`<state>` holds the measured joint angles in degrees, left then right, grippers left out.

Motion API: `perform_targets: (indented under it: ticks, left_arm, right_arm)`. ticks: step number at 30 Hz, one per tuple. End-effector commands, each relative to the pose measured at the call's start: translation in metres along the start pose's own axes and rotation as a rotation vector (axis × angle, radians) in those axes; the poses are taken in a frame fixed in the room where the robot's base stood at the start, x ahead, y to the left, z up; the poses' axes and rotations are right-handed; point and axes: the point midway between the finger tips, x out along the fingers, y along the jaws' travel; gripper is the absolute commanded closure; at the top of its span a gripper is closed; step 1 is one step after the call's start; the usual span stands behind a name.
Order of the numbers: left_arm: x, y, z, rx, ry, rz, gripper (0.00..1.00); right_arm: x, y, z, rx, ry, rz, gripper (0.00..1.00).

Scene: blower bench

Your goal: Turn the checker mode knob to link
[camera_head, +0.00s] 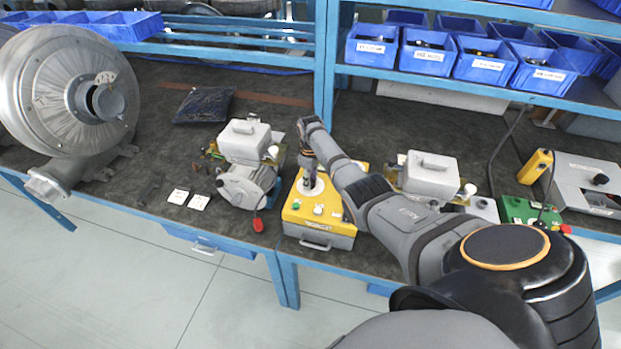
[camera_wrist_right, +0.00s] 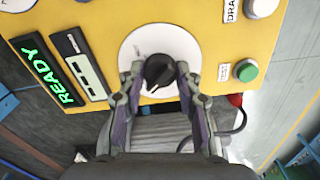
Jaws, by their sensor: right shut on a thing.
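The checker is a yellow-topped box (camera_head: 330,222) at the front edge of the bench; its yellow panel (camera_wrist_right: 215,30) fills much of the right wrist view. The mode knob (camera_wrist_right: 158,72) is a black knob with a pale pointer line, on a round white dial (camera_wrist_right: 135,42). My right gripper (camera_wrist_right: 156,82) is shut on the knob, one finger on each side. In the head view my right gripper (camera_head: 312,182) reaches down onto the checker and hides the knob. The dial's lettering is too small or covered to read. My left gripper is not in view.
A green "READY" display (camera_wrist_right: 48,72) and a green test button (camera_wrist_right: 246,71) flank the dial. A grey motor unit (camera_head: 245,165) stands left of the checker, another unit (camera_head: 430,175) to its right. A large blower (camera_head: 65,90) stands far left. Blue bins (camera_head: 485,60) line the shelf.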

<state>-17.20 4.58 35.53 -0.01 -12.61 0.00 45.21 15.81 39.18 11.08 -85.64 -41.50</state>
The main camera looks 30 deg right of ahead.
Motion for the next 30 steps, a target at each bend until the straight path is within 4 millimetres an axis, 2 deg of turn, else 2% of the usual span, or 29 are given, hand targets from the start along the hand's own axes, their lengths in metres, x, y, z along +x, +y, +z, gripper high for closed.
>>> perform_targets:
  ticks: [12,29,30]
  left_arm:
    - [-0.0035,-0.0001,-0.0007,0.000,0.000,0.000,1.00]
    - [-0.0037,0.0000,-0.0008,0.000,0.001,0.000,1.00]
    - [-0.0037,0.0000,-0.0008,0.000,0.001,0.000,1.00]
  right_arm:
    - [-0.0016,0.0007,-0.0011,-0.184,0.003,0.003,0.98]
    - [-0.0016,0.0009,-0.0013,-0.212,0.004,0.003,0.98]
    - [-0.0016,0.0009,-0.0013,-0.212,0.004,0.003,0.62]
